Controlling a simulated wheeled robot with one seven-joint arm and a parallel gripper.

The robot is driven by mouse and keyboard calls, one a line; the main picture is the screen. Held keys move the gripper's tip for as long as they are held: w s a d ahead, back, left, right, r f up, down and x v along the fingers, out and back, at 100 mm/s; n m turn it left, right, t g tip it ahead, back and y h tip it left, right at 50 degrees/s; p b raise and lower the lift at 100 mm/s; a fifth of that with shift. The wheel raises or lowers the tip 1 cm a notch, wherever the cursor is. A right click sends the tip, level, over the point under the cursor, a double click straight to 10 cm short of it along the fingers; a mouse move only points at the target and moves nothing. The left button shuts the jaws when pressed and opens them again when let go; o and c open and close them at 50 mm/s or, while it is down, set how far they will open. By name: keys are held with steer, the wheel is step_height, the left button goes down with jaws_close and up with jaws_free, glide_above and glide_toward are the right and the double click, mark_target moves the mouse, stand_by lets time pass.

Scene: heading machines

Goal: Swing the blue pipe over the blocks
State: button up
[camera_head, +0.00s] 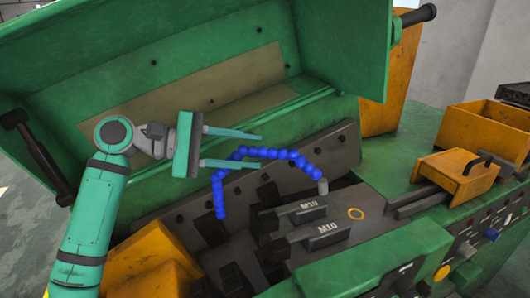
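The blue pipe (278,153) is a beaded, arched hose. Its left end runs down to the machine bed, and a grey nozzle (323,187) tips its right end, just above and behind the blocks. Two dark blocks marked M10 lie side by side: a rear block (293,215) and a front block (310,241). My gripper (261,151) is open, with its two green fingers pointing right. In the picture, the left part of the pipe's arch lies between the fingers and overlaps the lower finger. I cannot tell whether they touch.
A raised green machine lid (330,40) stands behind my gripper. Orange bins stand at right (475,130) and at lower left (150,265). An orange handled box (455,177) sits on the green top at right.

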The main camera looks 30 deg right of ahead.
steer(key=shift+v, duration=2.8)
